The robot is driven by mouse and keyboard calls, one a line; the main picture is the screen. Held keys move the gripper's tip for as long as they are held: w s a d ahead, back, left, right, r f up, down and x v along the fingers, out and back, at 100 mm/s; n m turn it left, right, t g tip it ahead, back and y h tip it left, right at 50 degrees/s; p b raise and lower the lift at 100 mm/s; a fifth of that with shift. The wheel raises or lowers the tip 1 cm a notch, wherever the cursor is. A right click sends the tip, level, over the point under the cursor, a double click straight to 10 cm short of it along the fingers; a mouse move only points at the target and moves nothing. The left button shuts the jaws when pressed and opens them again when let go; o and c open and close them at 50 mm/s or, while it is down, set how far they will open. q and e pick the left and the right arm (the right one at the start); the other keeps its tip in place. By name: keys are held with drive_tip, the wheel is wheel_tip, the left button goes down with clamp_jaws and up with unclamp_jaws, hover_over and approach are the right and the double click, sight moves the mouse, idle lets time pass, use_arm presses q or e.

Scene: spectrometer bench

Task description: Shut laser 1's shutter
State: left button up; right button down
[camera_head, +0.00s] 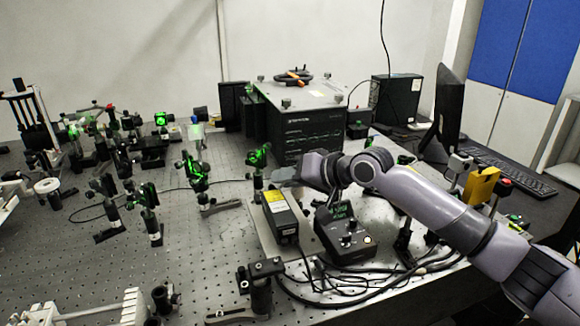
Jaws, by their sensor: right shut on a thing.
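My right gripper (284,175) reaches in from the right, low over the laser's far end. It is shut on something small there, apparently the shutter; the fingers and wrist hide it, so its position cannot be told. My left gripper is not in view.
A controller with a green display (345,238) stands right of the laser, under my right forearm, with cables in front. A large black spectrometer box (310,125) stands behind. Optic posts (193,172) crowd the left. A monitor (449,107) and yellow block (481,185) are right.

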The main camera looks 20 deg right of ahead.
drive_tip(key=n+h, duration=0.1)
drive_tip(key=h, duration=0.1)
drive_tip(key=a+n+h, duration=0.1)
drive_tip(key=shift+a+r+n+g+h, duration=0.3)
drive_tip(key=shift+r+h, duration=0.1)
drive_tip(key=shift+a+n+h, duration=0.3)
drive_tip(key=shift+n+h, duration=0.2)
drive_tip(key=shift+h, duration=0.5)
drive_tip(key=shift+f, duration=0.1)
drive_tip(key=c, duration=1.1)
unclamp_jaws()
drive_tip(key=shift+a, duration=0.1)
drive_tip(key=shift+c, duration=0.2)
drive_tip(key=shift+s, duration=0.1)
drive_tip(key=v, duration=0.7)
drive_tip(key=shift+b, duration=0.45)
